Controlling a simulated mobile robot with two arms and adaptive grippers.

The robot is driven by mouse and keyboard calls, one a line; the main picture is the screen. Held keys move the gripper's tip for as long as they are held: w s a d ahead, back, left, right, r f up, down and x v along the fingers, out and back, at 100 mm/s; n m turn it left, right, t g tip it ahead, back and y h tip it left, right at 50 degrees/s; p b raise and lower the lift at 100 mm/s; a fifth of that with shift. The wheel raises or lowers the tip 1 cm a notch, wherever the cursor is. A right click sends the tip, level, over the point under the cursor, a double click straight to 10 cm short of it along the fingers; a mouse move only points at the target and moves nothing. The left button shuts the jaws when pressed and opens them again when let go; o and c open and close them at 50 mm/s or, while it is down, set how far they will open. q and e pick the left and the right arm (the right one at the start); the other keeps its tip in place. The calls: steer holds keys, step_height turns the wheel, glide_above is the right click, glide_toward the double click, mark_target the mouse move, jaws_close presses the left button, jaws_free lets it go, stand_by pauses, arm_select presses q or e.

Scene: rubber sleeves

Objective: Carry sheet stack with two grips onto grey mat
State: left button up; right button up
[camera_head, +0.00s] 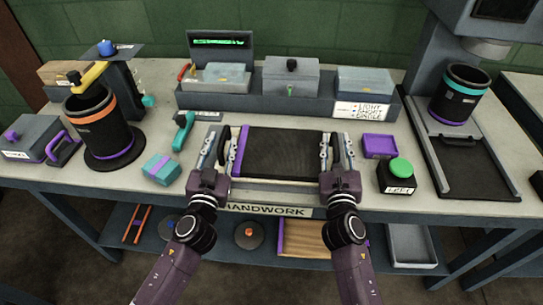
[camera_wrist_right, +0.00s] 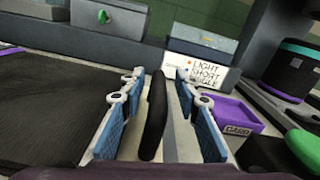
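A flat black sheet stack (camera_head: 282,153) with a purple strip along its left edge lies at the middle of the bench, between my two grippers. A dark upright end piece stands at each side of it. My left gripper (camera_head: 222,150) has its fingers apart around the left end piece. My right gripper (camera_head: 337,152) is open around the right end piece (camera_wrist_right: 155,115); in the wrist view, gaps show between that piece and both blue finger pads (camera_wrist_right: 160,125). A dark grey mat-like panel (camera_head: 462,165) lies at the right, before the machine; whether it is the grey mat is unclear.
A teal-purple block (camera_head: 161,168) and a teal tool (camera_head: 183,130) lie left. A grey rack with boxes (camera_head: 290,100) stands behind the stack.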

mark_target(338, 161)
arm_select(q)
steer(key=s, duration=0.7)
steer(key=s+a, duration=0.1)
steer(key=s, duration=0.3)
steer(key=shift+s, duration=0.35)
arm_select(e)
steer(key=shift+s, duration=0.1)
steer(key=shift+s+a, duration=0.2)
steer(key=shift+s, duration=1.65)
steer(key=shift+s+a, duration=0.15)
steer(key=shift+s, duration=1.7)
